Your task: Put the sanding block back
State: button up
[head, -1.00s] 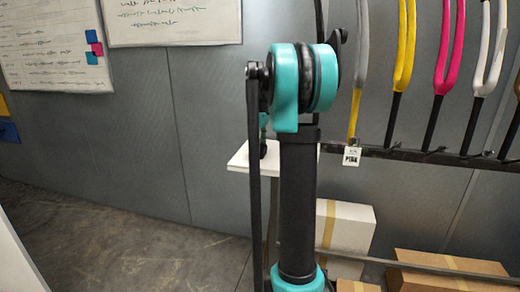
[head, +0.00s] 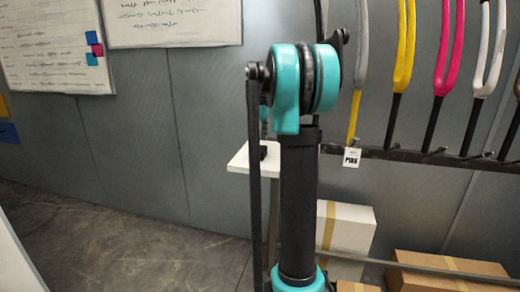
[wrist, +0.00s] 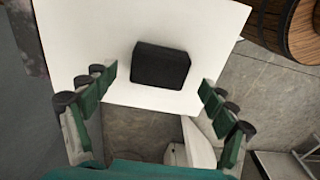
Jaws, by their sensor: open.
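A black sanding block (wrist: 160,66) lies on a white shelf board (wrist: 85,30) in the wrist view. My gripper (wrist: 158,92) is open, with one finger pair on each side of the picture, and the block shows between and beyond the fingertips. Nothing is between the fingers that I can see as held. In the head view the white board (head: 238,160) shows behind my arm, with a dark piece of the block (head: 263,152) on it. My arm hides most of the board and the gripper there.
A wooden barrel (wrist: 285,25) stands right of the board in the wrist view. Cardboard boxes (head: 345,228) sit on the floor behind my arm. Coloured frame forks (head: 450,50) hang on a wall rack at the right. Floor at the left is clear.

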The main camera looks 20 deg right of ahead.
aim_at(261, 149)
notch_tip(261, 149, up, 8)
jog(key=shift+d+r, duration=0.2)
jog(key=shift+r, duration=0.05)
jog(key=shift+s, duration=0.1)
